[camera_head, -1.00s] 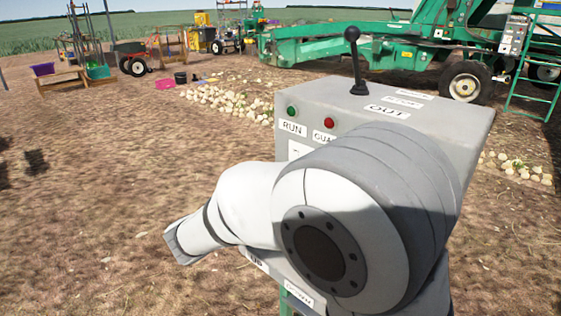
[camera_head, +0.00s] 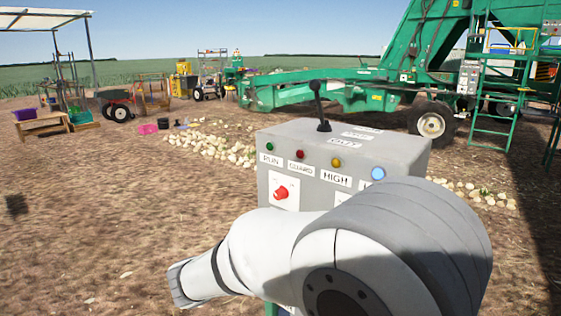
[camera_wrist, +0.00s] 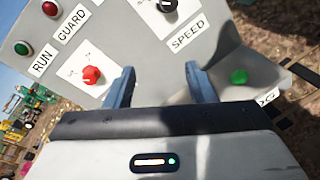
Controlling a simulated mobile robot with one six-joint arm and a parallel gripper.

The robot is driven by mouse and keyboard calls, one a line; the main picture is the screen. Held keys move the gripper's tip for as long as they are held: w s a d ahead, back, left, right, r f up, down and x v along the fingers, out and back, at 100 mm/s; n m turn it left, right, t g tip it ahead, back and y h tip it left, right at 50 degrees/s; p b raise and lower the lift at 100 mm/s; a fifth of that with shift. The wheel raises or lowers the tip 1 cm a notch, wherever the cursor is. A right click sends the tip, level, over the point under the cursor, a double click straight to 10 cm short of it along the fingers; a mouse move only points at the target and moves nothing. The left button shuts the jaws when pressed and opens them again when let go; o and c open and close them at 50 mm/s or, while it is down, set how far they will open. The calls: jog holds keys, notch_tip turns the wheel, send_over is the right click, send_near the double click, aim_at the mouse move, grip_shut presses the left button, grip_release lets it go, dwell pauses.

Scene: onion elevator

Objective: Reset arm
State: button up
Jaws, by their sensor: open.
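My gripper (camera_wrist: 160,88) is open in the wrist view, its two blue-grey fingers apart with nothing held between them. It faces the grey control box (camera_wrist: 150,50), apparently close to its front. In that view the box shows a red knob (camera_wrist: 92,75), a black speed knob (camera_wrist: 168,5), a green button (camera_wrist: 239,76) and RUN and GUARD lamps. In the head view the control box (camera_head: 400,150) stands behind my arm, with a black lever (camera_head: 320,105) upright on top. My arm covers the lower front of the box, and the fingers are hidden there.
A green elevator machine (camera_head: 330,92) with wheels stands behind the box, with a ladder (camera_head: 495,105) at right. Onions (camera_head: 205,142) lie in a row on the ground. A wooden bench (camera_head: 42,125) stands far left. The dirt ground at left is open.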

jog(key=s+d+m+g+y+p, duration=0.1)
jog(key=s+d+m+g+p, duration=0.1)
jog(key=s+d+m+g, duration=0.35)
jog(key=s+d+m+g+y+p, duration=0.1)
jog(key=s+d+m+g+p, duration=0.15)
jog(key=d, duration=0.55)
jog(key=s+d+r+m+y+p, duration=0.1)
jog(key=s+m+y+p, duration=0.3)
jog(key=s+m+y, duration=0.5)
jog(key=s+m, duration=0.2)
jog(key=m, duration=0.1)
jog(key=shift+s+d+r+y+p, duration=0.2)
jog(key=shift+s+y+p, duration=0.05)
jog(key=shift+y+p, duration=0.15)
